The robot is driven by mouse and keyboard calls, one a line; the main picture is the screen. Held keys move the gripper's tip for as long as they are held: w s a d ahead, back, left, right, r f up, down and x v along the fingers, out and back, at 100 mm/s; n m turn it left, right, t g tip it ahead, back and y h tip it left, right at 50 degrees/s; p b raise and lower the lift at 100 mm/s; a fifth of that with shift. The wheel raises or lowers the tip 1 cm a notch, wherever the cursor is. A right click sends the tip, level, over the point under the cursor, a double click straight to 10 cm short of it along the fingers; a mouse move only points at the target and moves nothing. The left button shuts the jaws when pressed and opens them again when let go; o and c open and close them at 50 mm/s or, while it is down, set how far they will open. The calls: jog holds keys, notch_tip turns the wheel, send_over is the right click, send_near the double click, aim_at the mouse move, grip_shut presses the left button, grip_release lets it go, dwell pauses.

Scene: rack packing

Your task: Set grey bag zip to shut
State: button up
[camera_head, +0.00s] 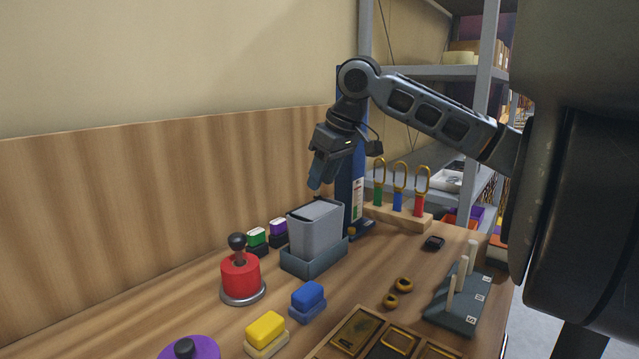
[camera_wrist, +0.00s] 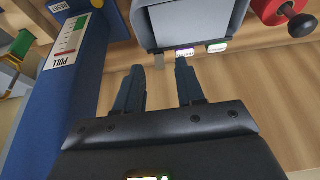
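The grey bag (camera_head: 316,232) stands upright in a blue-grey tray (camera_head: 312,262), with a dark strip along its top. In the wrist view the bag (camera_wrist: 190,28) is at the top centre. My gripper (camera_head: 317,184) points down just above the bag's top. In the wrist view my gripper (camera_wrist: 159,72) has its two dark fingers apart with nothing clearly held. I cannot tell how far the zip is open.
A blue post (camera_head: 350,200) with a PULL label stands close behind the bag. A red-based joystick (camera_head: 240,274) is to the left, with green and purple blocks beside the tray. Blue (camera_head: 308,299) and yellow (camera_head: 266,331) blocks sit in front. A key rack (camera_head: 400,208) stands right.

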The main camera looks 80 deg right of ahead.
jog(key=shift+x, duration=1)
grip_shut()
dwell(0.8)
